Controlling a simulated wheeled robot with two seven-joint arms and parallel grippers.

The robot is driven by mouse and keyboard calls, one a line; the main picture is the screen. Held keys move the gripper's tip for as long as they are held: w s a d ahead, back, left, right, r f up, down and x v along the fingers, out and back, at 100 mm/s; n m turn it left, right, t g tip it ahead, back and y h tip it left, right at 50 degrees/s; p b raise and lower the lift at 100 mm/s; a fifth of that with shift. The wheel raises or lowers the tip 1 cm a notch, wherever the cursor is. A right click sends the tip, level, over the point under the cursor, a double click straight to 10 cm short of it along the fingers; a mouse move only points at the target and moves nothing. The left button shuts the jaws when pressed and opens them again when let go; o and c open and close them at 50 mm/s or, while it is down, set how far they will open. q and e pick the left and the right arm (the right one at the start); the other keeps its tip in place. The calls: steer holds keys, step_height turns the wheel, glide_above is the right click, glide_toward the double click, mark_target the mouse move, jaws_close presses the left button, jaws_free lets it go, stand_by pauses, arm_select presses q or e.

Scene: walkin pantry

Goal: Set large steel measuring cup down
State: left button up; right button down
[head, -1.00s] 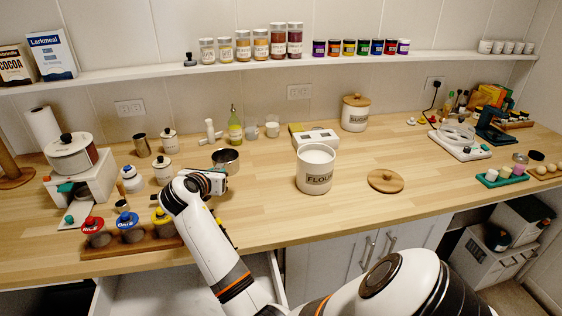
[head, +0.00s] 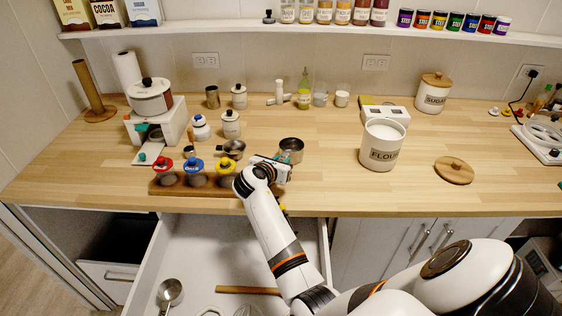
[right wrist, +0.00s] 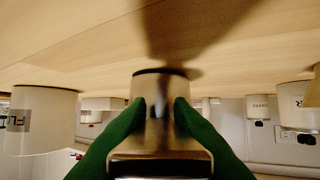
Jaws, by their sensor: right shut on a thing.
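The large steel measuring cup (head: 291,149) is at the middle of the wooden counter, left of the flour canister. My right gripper (head: 272,168) is at its near side, shut on it. In the right wrist view the green fingers (right wrist: 160,112) grip the steel cup (right wrist: 160,88) from both sides. The cup's dark end is close to the counter, with a shadow beside it; I cannot tell whether it touches. My left gripper is not in view.
The flour canister (head: 382,146) stands to the right. A rack of jars with red, blue and yellow lids (head: 195,184) and a small steel scoop (head: 232,148) are to the left. An open drawer (head: 215,255) lies below. The counter between cup and canister is clear.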

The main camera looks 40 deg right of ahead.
steer(key=shift+f, duration=0.1)
steer(key=c, duration=1.3)
jaws_free()
steer(key=shift+f, duration=0.1)
steer(key=shift+a+r+p, duration=0.2)
steer(key=shift+r+p, duration=0.1)
steer(key=shift+r, duration=0.15)
steer(key=p+v, duration=0.9)
steer(key=v, duration=0.1)
steer(key=shift+s, duration=0.2)
steer(key=shift+s+a+r+p, duration=0.15)
steer(key=shift+s+a+p, duration=0.2)
steer(key=shift+a, duration=0.3)
